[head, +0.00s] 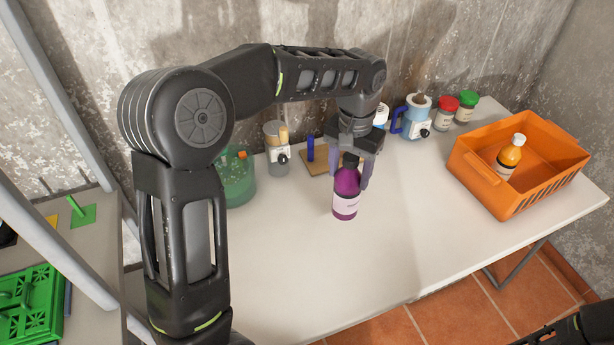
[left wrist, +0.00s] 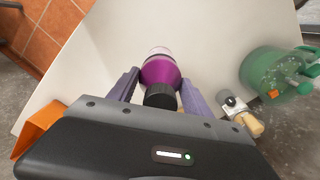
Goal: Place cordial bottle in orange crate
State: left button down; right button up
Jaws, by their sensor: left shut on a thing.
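The purple cordial bottle (head: 346,192) with a pale label and dark cap stands upright at the middle of the white table. My left gripper (head: 364,176) is shut on it near its top from above. In the left wrist view the bottle (left wrist: 160,72) sits between the two fingers of the gripper (left wrist: 160,88). I cannot tell if its base touches the table. The orange crate (head: 488,188) stands at the right of the table. An orange bottle with a white cap (head: 510,155) is inside it. My right gripper is not in view; only a dark part of that arm shows at the lower right.
Behind the left gripper are a blue-handled item (head: 412,120), a red-lidded jar (head: 443,112) and a green-lidded jar (head: 466,107). A green container (head: 240,180), a grey item (head: 277,150) and a wooden board with a blue peg (head: 316,163) stand left. The table front (head: 380,270) is clear.

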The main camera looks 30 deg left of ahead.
aim_at(523, 168)
jog(key=i+l+z, duration=0.2)
jog(key=z, duration=0.2)
jog(key=i+l+z, duration=0.2)
jog(key=z, duration=0.15)
jog(key=i+l+z, duration=0.25)
jog(key=z, duration=0.15)
jog(key=i+l+z, duration=0.1)
jog(key=i+z, duration=0.25)
jog(key=i+l+u, duration=0.1)
jog(key=i+u, duration=0.15)
jog(key=i+l+u, duration=0.5)
jog(key=i+u, duration=0.2)
jog(key=i+l+u, duration=0.4)
jog(key=k+j, duration=0.05)
